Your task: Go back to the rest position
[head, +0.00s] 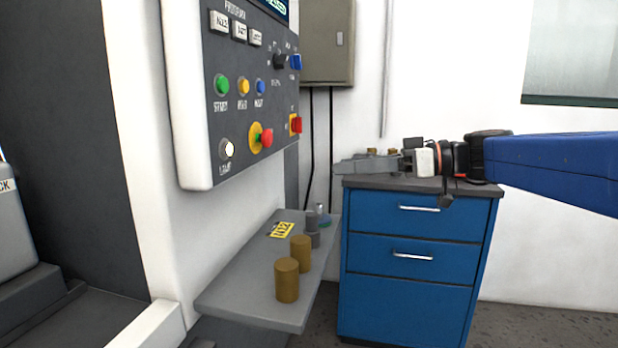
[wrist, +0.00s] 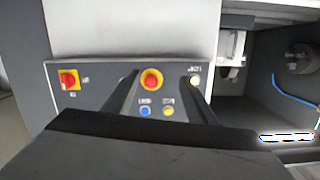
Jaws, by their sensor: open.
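My gripper (head: 345,167) reaches in from the right in the head view, on the end of my blue arm, and points left. In the picture it lies in front of the top of the blue cabinet. In the wrist view its two dark fingers stand apart, open, with nothing held between them (wrist: 160,85). Beyond the fingers is the control panel (wrist: 105,75), with its red emergency button (wrist: 151,80) seen between them. The fingers appear apart from the panel, though the exact gap is hard to judge.
The control panel (head: 225,60) hangs at upper left. Below it, a grey shelf (head: 240,300) holds two brass cylinders (head: 287,280), (head: 301,253), grey parts and a yellow label. The blue drawer cabinet (head: 410,290) stands behind. An open machine bay (wrist: 265,100) shows right in the wrist view.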

